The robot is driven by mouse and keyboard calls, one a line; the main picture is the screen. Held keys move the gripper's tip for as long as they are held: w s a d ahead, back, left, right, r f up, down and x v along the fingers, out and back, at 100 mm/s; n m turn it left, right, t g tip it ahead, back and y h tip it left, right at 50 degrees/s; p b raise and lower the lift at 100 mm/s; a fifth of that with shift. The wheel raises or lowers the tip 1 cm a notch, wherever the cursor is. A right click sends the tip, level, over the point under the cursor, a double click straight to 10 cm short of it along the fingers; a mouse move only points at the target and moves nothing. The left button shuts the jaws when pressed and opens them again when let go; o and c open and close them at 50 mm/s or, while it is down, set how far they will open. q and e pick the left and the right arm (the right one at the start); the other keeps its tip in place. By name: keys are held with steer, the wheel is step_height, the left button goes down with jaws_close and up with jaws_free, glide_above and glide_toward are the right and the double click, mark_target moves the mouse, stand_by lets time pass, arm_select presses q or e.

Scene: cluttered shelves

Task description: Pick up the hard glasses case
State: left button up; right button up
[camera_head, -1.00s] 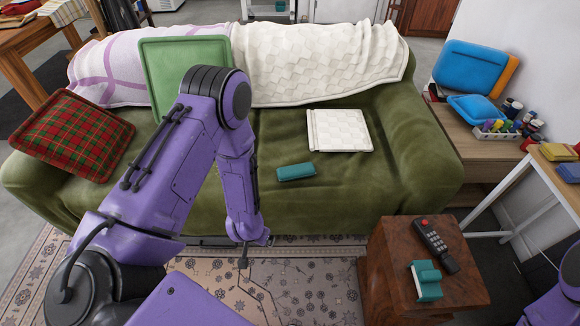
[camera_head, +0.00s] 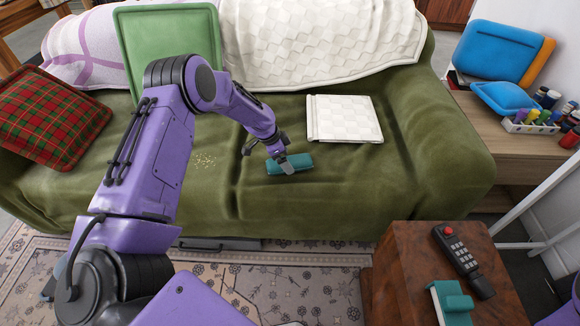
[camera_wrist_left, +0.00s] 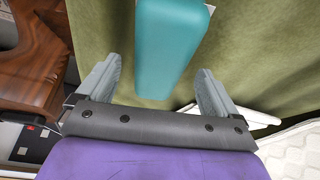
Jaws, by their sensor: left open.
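The teal hard glasses case (camera_head: 302,161) lies on the green sofa seat, left of and nearer than a white padded square. My left gripper (camera_head: 281,160) is over the case and hides part of its middle. In the left wrist view the case (camera_wrist_left: 168,45) runs down from the top edge, lined up with the space between the two spread fingers. The left gripper (camera_wrist_left: 158,70) is open, with a visible gap on each side of the case. Whether the fingertips reach down beside it, I cannot tell. My right gripper is out of view.
The white padded square (camera_head: 344,118) lies right of the case. A green cushion (camera_head: 168,50) and a plaid cushion (camera_head: 45,115) are to the left. A wooden side table (camera_head: 410,265) holds a black remote (camera_head: 462,258) and another teal object (camera_head: 452,302).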

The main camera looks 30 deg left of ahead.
arm_select(q)
steer(key=shift+x, duration=1.15)
steer(key=c, duration=1.1)
steer(key=shift+r, duration=0.1)
